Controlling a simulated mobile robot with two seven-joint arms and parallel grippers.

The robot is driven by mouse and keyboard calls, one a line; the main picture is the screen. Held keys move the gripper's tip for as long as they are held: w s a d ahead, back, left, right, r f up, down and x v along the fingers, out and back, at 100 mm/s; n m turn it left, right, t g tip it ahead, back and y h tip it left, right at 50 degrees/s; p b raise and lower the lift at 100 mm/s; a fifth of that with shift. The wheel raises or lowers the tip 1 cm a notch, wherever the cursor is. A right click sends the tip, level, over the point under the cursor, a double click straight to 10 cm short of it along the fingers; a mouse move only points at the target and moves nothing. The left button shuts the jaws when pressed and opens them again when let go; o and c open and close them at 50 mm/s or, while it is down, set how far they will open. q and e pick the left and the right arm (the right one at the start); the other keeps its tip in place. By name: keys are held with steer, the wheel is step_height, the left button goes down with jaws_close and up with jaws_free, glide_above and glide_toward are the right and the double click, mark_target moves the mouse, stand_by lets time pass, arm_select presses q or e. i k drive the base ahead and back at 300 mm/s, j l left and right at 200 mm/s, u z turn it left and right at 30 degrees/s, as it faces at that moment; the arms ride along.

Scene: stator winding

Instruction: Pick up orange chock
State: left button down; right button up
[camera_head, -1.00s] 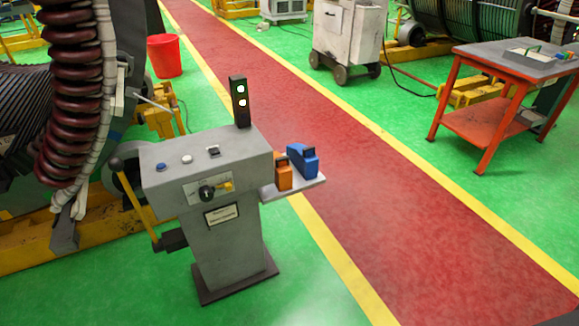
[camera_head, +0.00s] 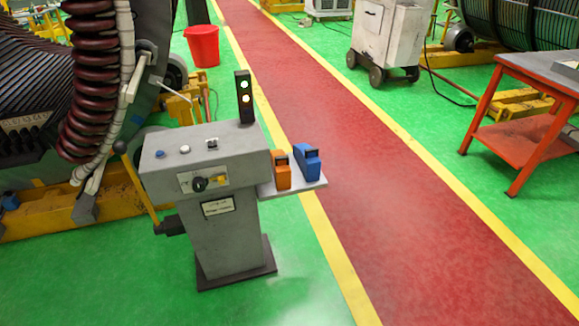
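The orange chock (camera_head: 282,174) stands on a small grey side shelf (camera_head: 315,185) fixed to the right side of a grey control pedestal (camera_head: 222,235). A blue chock (camera_head: 308,163) stands just to its right on the same shelf. Neither of my grippers shows in the head view.
The pedestal has buttons on top, a dark signal light post (camera_head: 244,97) and a yellow-black lever at its left. A large coil machine (camera_head: 95,90) stands at the left. A red bucket (camera_head: 203,46), a white wheeled cabinet (camera_head: 387,35) and an orange table (camera_head: 530,120) stand farther off. The red walkway (camera_head: 390,200) is clear.

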mark_target(280, 162)
steer(key=i+l+u, duration=0.2)
steer(key=i+l, duration=0.15)
steer(key=l, duration=0.25)
steer(key=i+l+u, duration=0.1)
steer(key=i+l, duration=0.25)
steer(key=l, duration=0.3)
steer(key=i+l+u, duration=0.15)
steer(key=l, duration=0.15)
steer(key=i+l+u, duration=0.1)
steer(key=l, duration=0.25)
steer(key=i+l, duration=0.1)
steer(key=i, duration=0.45)
